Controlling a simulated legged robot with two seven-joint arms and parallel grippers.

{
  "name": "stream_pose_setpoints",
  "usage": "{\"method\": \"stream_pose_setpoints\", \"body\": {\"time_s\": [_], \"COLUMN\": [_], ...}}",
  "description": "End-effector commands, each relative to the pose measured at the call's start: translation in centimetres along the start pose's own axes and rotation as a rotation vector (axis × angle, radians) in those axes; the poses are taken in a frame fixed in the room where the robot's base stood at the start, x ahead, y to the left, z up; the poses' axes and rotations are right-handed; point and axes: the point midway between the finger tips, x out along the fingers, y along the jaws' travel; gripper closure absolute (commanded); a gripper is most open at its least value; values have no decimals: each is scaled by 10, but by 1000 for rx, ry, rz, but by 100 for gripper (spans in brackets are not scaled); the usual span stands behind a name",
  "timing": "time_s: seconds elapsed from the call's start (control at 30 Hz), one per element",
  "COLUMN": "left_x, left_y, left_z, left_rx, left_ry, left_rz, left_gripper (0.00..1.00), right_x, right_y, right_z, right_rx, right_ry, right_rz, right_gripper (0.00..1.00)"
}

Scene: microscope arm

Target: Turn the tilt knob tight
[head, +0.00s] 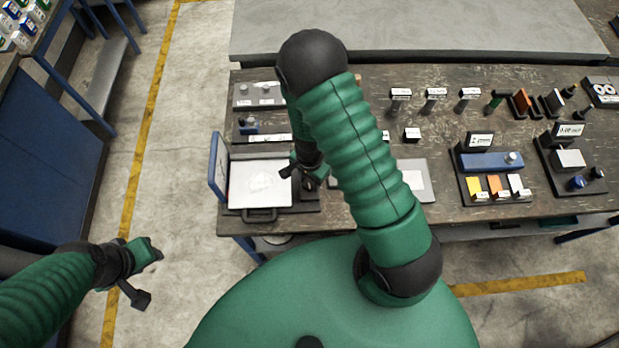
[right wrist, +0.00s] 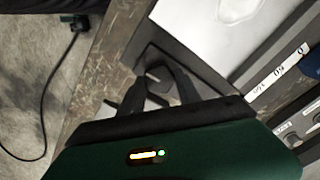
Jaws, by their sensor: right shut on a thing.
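My right gripper (head: 312,182) reaches down at the right edge of a framed device with a white plate (head: 262,184). In the right wrist view the gripper's two dark fingers (right wrist: 155,84) are closed around a small dark part, which I take to be the tilt knob (right wrist: 156,72). The fingers hide most of it, and its turn angle cannot be told. The white plate (right wrist: 208,20) lies just beyond the fingers. My left gripper (head: 143,272) hangs over the floor at the left, away from the bench; its jaw opening is unclear.
The worn bench (head: 440,100) carries several labelled blocks, a blue bar (head: 491,162) and small trays. A blue upright panel (head: 218,165) stands at the device's left side. A blue-framed bench (head: 50,140) is at far left. Floor between the benches is clear.

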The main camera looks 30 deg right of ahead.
Motion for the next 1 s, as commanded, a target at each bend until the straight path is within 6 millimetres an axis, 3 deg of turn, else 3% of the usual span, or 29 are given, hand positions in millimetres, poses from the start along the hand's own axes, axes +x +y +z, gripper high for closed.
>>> {"method": "stream_pose_setpoints", "body": {"time_s": [0.67, 0.7, 0.87, 1.0], "left_x": [-2, -2, -2, -2], "left_y": [0, 0, 0, 0], "left_z": [0, -1, -1, -1], "left_rx": [0, 0, 0, 0], "left_ry": [0, 0, 0, 0], "left_rz": [0, 0, 0, 0], "left_gripper": [64, 64, 64, 64], "right_x": [0, 0, 0, 0], "right_y": [-2, -2, -1, -1], "right_z": [0, 0, 0, 0], "right_rx": [73, 73, 73, 73], "right_ry": [2, 2, 1, 1], "right_rz": [-4, -4, -3, -2], "right_gripper": [100, 59, 38, 38]}}
